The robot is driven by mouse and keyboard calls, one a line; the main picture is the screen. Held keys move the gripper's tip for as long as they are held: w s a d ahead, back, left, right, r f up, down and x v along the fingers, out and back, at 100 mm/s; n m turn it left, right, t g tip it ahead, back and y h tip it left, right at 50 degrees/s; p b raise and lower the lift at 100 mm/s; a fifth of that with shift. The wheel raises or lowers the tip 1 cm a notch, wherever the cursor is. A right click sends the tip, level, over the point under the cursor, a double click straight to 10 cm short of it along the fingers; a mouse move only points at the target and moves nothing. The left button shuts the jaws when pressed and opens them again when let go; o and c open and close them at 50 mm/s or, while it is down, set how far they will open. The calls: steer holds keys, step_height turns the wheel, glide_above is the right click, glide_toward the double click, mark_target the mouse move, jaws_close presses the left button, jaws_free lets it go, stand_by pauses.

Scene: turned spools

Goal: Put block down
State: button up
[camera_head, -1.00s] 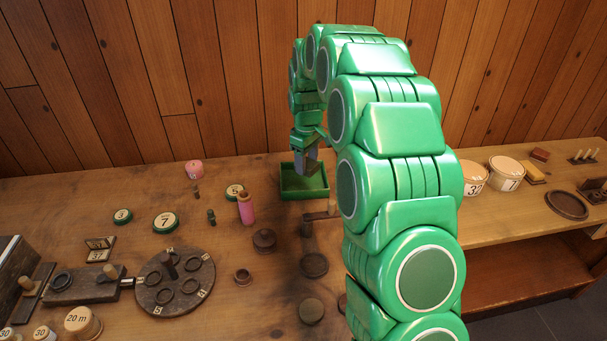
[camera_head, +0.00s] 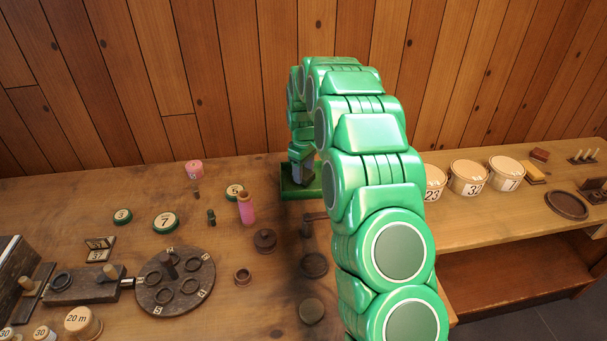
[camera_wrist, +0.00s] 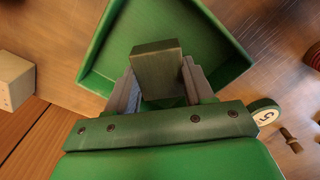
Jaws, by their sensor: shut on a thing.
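My gripper (camera_head: 302,178) is lowered at the green tray (camera_head: 288,190) near the back of the table. In the wrist view my gripper (camera_wrist: 150,92) is shut on a dark olive-brown block (camera_wrist: 157,66), with a grey finger on each side. The block is over the inside of the green tray (camera_wrist: 225,40). I cannot tell whether it touches the tray floor. In the head view my gripper and arm hide the block and part of the tray.
A pink spool (camera_head: 246,208) stands left of the tray. A pale wooden block (camera_wrist: 14,80) shows at the left of the wrist view. A round dark disc with rings (camera_head: 175,282) is at front left. Numbered tubs (camera_head: 468,178) stand on the right bench.

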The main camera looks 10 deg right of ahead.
steer(key=shift+f, duration=0.65)
steer(key=shift+f, duration=0.15)
steer(key=o, duration=1)
steer(key=shift+r, duration=0.2)
step_height(320, 180, up, 12)
steer(key=f, duration=0.1)
steer(key=s+r+m, duration=0.2)
steer(key=s+r, duration=0.5)
steer(key=s, duration=0.4)
steer(key=s+d+m, duration=0.1)
steer(key=s+m, duration=0.1)
steer(key=s, duration=1.2)
steer(key=s+d+m+g, duration=0.1)
steer(key=s+m, duration=0.1)
steer(key=s, duration=1.2)
steer(key=s+d+r+m, duration=0.1)
steer(key=s+m, duration=0.2)
steer(key=s, duration=1.2)
steer(key=shift+g, duration=0.4)
